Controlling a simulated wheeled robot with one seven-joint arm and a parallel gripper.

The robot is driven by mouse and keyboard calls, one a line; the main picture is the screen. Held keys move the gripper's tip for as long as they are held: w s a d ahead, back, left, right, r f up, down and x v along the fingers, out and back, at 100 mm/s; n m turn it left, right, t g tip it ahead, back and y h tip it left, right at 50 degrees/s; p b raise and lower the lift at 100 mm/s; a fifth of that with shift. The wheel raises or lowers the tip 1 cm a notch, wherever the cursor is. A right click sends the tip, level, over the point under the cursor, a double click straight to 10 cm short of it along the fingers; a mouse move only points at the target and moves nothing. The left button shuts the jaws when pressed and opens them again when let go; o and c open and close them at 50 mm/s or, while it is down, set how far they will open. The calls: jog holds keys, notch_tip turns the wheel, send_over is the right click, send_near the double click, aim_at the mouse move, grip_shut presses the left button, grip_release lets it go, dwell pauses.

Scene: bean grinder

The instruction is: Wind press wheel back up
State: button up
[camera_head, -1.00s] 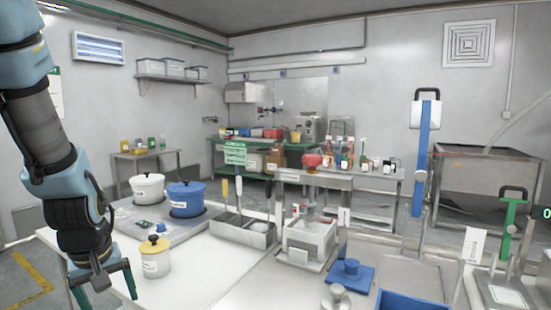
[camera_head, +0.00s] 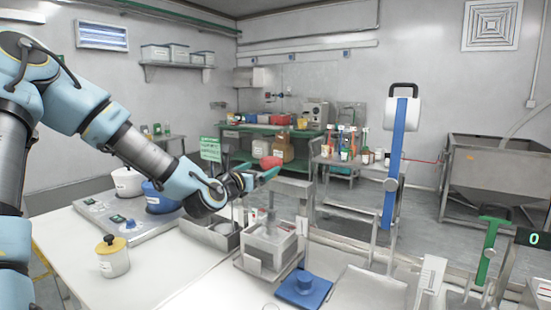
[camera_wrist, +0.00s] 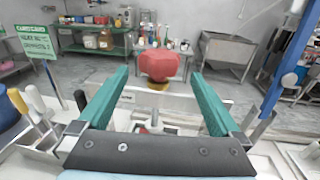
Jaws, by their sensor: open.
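The red press wheel (camera_head: 270,162) sits at the top of the press, above its pale box-shaped body (camera_head: 268,245). In the wrist view the wheel (camera_wrist: 160,66) is a red faceted knob over a yellow collar, centred in the gap at the ends of the green fingers. My gripper (camera_head: 258,172) is open and level, reaching toward the wheel from the left. The fingers look apart from the wheel; I cannot tell how far its depth is from the tips. A metal post (camera_wrist: 154,120) of the press shows below the wheel.
A blue-handled lever (camera_head: 394,165) stands upright to the right. A tool holder (camera_head: 208,235), white pot (camera_head: 127,182), blue pot (camera_head: 158,198) and yellow-lidded jar (camera_head: 113,257) are on the left.

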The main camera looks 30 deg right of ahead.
aim_at(273, 157)
jog(key=shift+w+d+r, duration=0.2)
jog(key=shift+w+d, duration=0.05)
jog(key=shift+d, duration=0.1)
jog(key=p+x, duration=0.3)
jog(key=x, duration=0.5)
jog(key=shift+w+d, duration=0.1)
jog(key=shift+w+d+f+p, duration=0.15)
jog(key=shift+w+d+p, duration=0.25)
jog(key=shift+d, duration=0.2)
jog(key=c, duration=1.2)
